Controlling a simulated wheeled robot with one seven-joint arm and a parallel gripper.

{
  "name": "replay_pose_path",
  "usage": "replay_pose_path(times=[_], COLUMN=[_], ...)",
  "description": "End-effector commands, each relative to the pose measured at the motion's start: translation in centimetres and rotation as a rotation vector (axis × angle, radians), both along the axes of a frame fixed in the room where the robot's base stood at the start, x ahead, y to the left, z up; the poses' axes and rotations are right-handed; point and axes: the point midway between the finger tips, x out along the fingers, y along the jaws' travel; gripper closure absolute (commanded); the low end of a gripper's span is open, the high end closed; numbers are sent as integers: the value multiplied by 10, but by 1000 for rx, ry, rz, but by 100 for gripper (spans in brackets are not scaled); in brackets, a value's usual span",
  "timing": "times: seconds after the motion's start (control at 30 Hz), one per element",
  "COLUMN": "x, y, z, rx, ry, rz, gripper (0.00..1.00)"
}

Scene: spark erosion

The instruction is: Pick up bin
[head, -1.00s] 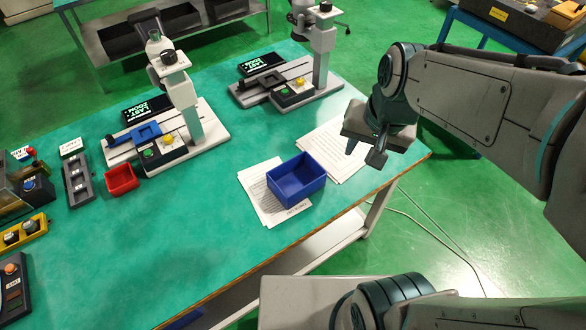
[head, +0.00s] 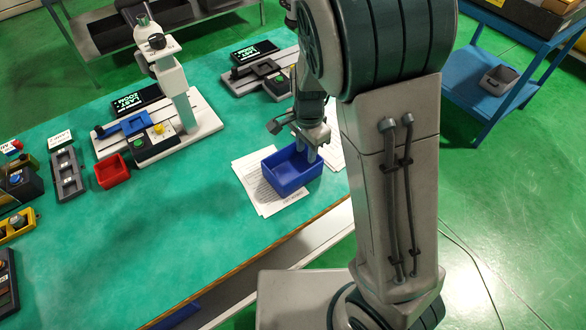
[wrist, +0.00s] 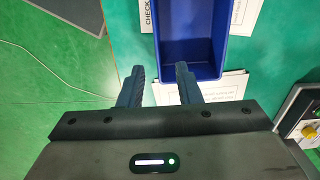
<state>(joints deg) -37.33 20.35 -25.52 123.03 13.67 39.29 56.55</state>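A blue open bin (head: 292,182) sits on printed paper sheets near the table's front edge and looks empty. The wrist view shows the bin (wrist: 221,45) at the top. My gripper (head: 306,154) is pointed down at the bin's back right side. In the wrist view my gripper (wrist: 159,76) is open, with the fingers apart and nothing between them held. I cannot tell whether the tips are below the rim. A smaller red bin (head: 113,172) stands at the left.
Two microscope-like stands occupy the back of the green table; the nearer one's base (head: 202,124) is behind the blue bin. Dark trays and control boxes stand at the left. A blue cart (head: 470,92) with a grey bin (head: 492,84) is at the right. The front-middle table is clear.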

Motion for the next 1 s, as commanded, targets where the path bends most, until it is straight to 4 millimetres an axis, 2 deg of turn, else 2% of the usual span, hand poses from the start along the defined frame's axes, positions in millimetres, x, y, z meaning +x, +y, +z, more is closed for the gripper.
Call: replay_pose_path(times=[0.03,0.13,0.43,0.7,1.0], x=[-1,-1,-3,-8,-8], y=[-1,-1,1,3,4], z=[-12,-29,-51,-88,-96], rx=[-3,-2,-1,-1,1], ry=[5,3,2,3,-1], rz=[-2,-1,1,1,2], gripper=[69,69,69,69,69])
